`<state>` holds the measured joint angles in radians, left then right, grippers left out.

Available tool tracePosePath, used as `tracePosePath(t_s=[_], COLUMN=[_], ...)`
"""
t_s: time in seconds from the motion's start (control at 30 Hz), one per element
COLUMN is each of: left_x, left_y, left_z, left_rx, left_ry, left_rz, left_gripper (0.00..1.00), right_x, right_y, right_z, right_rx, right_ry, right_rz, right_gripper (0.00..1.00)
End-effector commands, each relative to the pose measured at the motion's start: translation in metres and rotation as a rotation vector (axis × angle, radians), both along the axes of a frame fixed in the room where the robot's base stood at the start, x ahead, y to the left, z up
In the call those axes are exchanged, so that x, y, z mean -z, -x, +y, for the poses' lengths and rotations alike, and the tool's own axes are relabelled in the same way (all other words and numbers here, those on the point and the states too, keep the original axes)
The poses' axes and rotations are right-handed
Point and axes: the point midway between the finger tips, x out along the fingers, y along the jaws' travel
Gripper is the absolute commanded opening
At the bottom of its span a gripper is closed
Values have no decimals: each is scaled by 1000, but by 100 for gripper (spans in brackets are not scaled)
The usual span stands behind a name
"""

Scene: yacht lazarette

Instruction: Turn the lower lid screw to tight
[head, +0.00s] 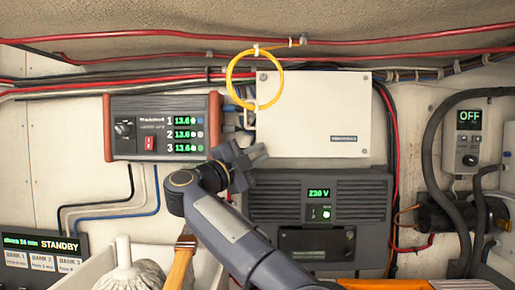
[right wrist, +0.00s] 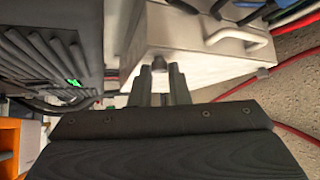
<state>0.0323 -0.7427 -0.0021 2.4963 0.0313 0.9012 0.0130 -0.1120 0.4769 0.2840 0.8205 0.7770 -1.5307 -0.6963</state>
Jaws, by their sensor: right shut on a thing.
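A white box with a flat lid (head: 313,115) is fixed to the wall. A small upper lid screw (head: 263,76) shows at its top left corner. My right gripper (head: 252,156) is at the lid's lower left corner and hides the lower screw in the head view. In the right wrist view, the two fingers (right wrist: 160,84) are shut on the grey lower lid screw (right wrist: 159,63) at the white box's corner. The screw's slot or marking cannot be made out. My left gripper is not in view.
A dark inverter (head: 355,210) reading 230 V sits just below the box. A charger with red ends (head: 150,105) is to the left. A yellow cable loop (head: 235,92) hangs over the box's left edge.

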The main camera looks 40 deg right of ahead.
Motion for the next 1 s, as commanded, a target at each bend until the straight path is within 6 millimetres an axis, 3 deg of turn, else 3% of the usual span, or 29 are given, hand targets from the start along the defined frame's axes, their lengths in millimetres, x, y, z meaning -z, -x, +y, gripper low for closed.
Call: tracePosePath(t_s=[0.3,0.9,0.93,1.0], left_x=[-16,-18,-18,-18], left_y=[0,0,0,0], left_z=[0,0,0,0], left_rx=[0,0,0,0], left_ry=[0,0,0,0], left_rz=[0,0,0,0], left_gripper=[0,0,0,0], right_x=[-4,-3,-3,-3], right_y=[0,0,0,0], right_z=[0,0,0,0], right_rx=[0,0,0,0], right_ry=[-109,-135,-135,-135], right_rz=[-92,-116,-116,-116], right_gripper=[0,0,18,27])
